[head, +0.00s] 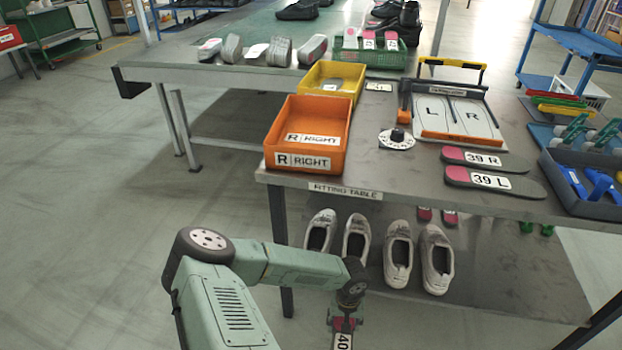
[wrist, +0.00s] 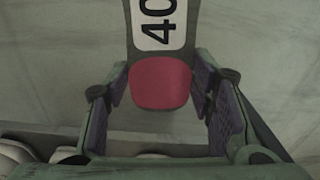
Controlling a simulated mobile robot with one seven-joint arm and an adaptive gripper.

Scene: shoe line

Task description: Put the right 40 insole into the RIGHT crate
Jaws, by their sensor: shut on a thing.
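My gripper (head: 346,322) hangs low in front of the fitting table, below the table top. It is shut on an insole (head: 343,341) with a white label reading 40. In the wrist view, the insole's red heel end (wrist: 160,84) lies between the two fingers of my gripper (wrist: 162,92), and the label runs out of the picture, so no R or L shows. The RIGHT crate (head: 338,163) is orange, stands at the table's front left corner and carries "R RIGHT" labels. It is up and to the left of my gripper.
A yellow crate (head: 354,72) stands behind the orange one. Two insoles, 39 R (head: 485,158) and 39 L (head: 494,180), lie on the table (head: 400,180). A dial (head: 397,139) and an L/R board (head: 455,112) lie nearby. Several pale shoes (head: 398,255) stand on the lower shelf.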

